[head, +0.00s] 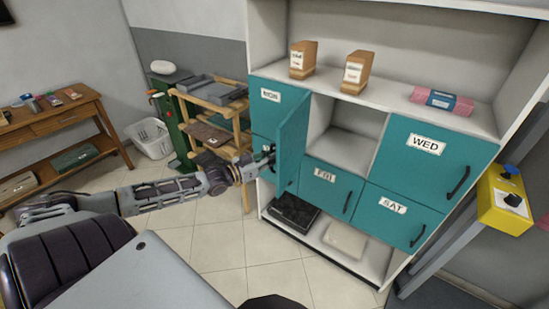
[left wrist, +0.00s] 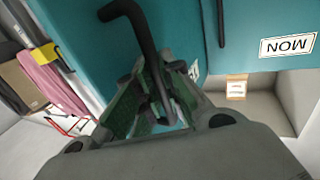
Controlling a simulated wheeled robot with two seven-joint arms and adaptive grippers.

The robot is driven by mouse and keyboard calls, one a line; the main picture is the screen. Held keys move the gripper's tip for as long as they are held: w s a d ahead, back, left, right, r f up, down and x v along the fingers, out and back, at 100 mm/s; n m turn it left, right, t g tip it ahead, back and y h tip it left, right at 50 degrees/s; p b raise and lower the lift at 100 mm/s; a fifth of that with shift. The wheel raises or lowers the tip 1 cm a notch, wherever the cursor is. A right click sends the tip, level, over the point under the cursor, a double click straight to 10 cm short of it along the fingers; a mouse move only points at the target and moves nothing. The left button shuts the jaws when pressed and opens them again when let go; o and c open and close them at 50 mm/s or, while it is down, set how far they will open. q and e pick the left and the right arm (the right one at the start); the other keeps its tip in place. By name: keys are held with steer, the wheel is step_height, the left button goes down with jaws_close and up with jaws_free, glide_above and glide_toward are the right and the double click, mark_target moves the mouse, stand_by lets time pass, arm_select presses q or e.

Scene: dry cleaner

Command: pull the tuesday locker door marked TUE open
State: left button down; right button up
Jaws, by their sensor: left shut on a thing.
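The Tuesday door (head: 293,140) is a teal panel in the locker's upper row, between the MON and WED doors. It stands swung well open, roughly edge-on to the head view, and its TUE label is not readable. The compartment (head: 345,133) behind it is exposed and looks empty. My left gripper (head: 265,164) is at the door's outer face. In the left wrist view my left gripper (left wrist: 155,105) has its green fingers shut around the dark curved door handle (left wrist: 140,25). My right gripper is not in view.
MON (head: 270,95), WED (head: 426,145), FRI (head: 325,176) and SAT (head: 393,207) doors are shut. Boxes and a pink bundle (head: 441,100) sit on the shelf above. A wooden rack (head: 210,95) stands left of the locker. The tiled floor in front is clear.

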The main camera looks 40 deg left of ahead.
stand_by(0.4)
arm_select(q)
steer(key=c, duration=1.5)
jaws_free()
steer(key=shift+s+a, duration=0.15)
steer(key=shift+s, duration=0.15)
steer(key=shift+v, duration=5.75)
